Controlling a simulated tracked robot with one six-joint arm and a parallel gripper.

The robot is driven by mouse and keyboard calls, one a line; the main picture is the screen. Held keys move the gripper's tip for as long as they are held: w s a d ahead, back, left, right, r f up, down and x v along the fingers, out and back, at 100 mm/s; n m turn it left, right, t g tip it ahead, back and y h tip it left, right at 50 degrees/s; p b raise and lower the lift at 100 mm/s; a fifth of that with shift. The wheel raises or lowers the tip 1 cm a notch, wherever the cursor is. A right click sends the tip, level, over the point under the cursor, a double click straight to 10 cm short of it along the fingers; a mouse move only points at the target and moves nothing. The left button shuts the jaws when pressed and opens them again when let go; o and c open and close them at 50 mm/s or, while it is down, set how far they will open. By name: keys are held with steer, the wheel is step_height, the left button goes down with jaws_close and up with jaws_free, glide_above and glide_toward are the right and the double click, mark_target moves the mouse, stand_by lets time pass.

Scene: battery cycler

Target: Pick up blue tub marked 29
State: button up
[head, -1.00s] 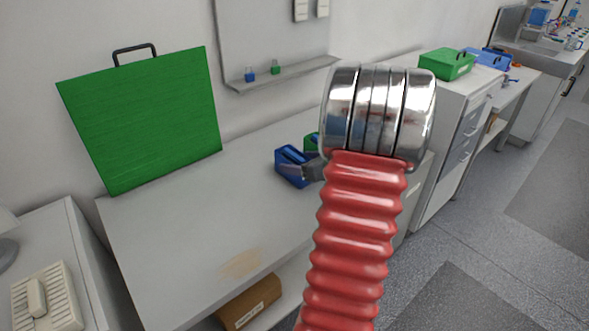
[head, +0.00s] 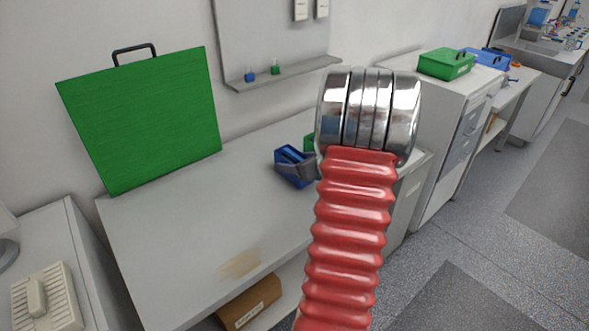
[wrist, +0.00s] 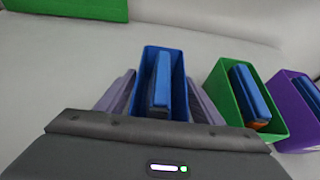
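A blue tub (head: 290,178) stands on the light grey bench, left of my arm's metal wrist. In the wrist view the blue tub (wrist: 147,62) is straight ahead, open at the top, with a flat blue piece standing in it. No number is readable on it. My gripper (wrist: 160,92) is open, with one grey finger on each side of the tub. Whether the fingers touch its walls cannot be told. In the head view one dark finger of my gripper (head: 301,170) lies against or in front of the tub; the rest is hidden by my wrist.
A green tub (wrist: 228,92) and a purple tub (wrist: 300,128) stand close to the right of the blue tub. A large green case (head: 145,120) stands at the bench's back left. The bench's left half is clear.

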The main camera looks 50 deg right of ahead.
steer(key=shift+r, duration=0.1)
steer(key=c, duration=1.1)
steer(key=shift+o, duration=0.2)
steer(key=shift+r, duration=0.1)
step_height(320, 180, up, 10)
steer(key=shift+f, duration=0.1)
